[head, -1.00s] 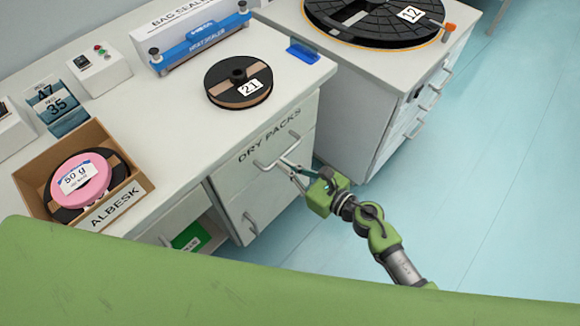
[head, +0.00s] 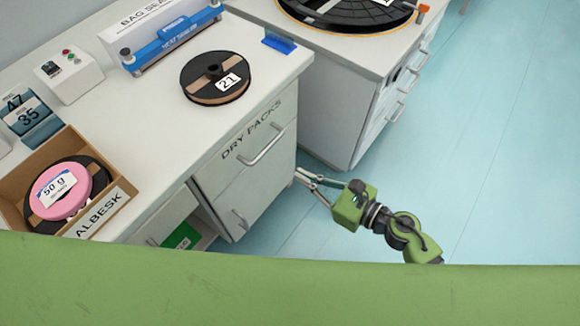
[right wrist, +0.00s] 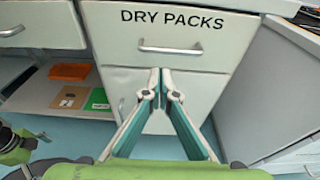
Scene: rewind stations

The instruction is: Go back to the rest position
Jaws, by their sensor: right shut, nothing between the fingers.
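My right gripper (head: 299,178) is shut and empty, beside the right edge of the white cabinet in the head view. In the right wrist view its fingertips (right wrist: 160,72) meet in front of the DRY PACKS drawer (right wrist: 187,52), below that drawer's handle and apart from it. The DRY PACKS drawer (head: 240,168) looks closed in the head view, and its metal handle (head: 264,147) is free.
On the counter stand a black reel marked 21 (head: 205,91), a blue heat sealer (head: 172,45) and an ALBESK box (head: 105,213) holding a pink-topped reel (head: 65,190). A second cabinet (head: 345,118) stands to the right. Blue floor (head: 480,150) right of it is clear.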

